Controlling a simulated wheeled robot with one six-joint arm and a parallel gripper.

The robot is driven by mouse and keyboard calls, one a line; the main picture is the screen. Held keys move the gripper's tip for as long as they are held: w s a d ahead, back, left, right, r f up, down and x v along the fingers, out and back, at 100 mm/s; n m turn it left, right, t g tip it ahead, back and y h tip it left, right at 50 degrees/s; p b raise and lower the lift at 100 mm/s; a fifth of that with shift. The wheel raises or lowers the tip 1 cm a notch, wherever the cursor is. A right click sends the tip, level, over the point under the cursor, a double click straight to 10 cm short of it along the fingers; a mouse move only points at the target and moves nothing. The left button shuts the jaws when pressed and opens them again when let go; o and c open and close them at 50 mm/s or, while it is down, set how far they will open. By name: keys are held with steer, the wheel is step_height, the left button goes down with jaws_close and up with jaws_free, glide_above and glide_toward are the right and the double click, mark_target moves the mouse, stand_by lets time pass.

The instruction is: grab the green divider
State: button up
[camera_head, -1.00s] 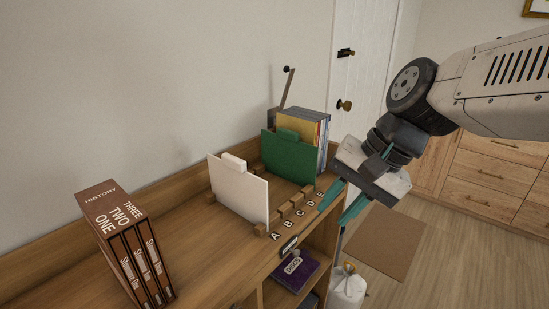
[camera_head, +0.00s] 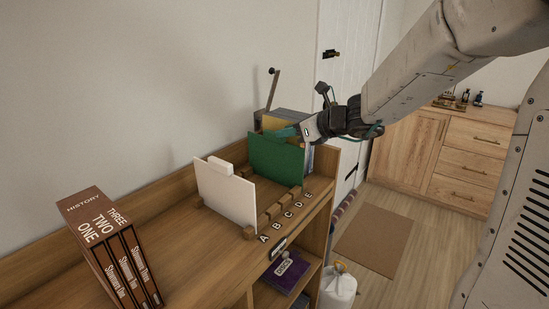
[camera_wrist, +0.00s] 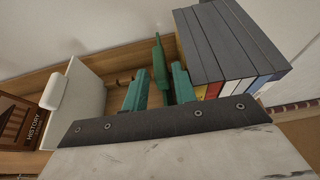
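The green divider (camera_head: 275,160) stands upright in the rack on top of the wooden shelf, behind the white divider (camera_head: 226,193). My gripper (camera_head: 287,131) is at the top edge of the green divider, coming from the right. In the wrist view the green divider (camera_wrist: 160,62) is seen edge-on, in the gap between the two teal fingers of my gripper (camera_wrist: 159,88). The fingers are apart, with a visible gap on each side of the divider. How far down they reach over it is hard to tell.
Several upright cases (camera_wrist: 228,45) stand close to the right finger in the wrist view. The white divider (camera_wrist: 78,100) is to the left, with free room between. A brown History box set (camera_head: 110,250) stands on the near shelf top. A wall is behind.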

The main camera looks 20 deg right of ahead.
steer(key=shift+x, duration=1.5)
jaws_close()
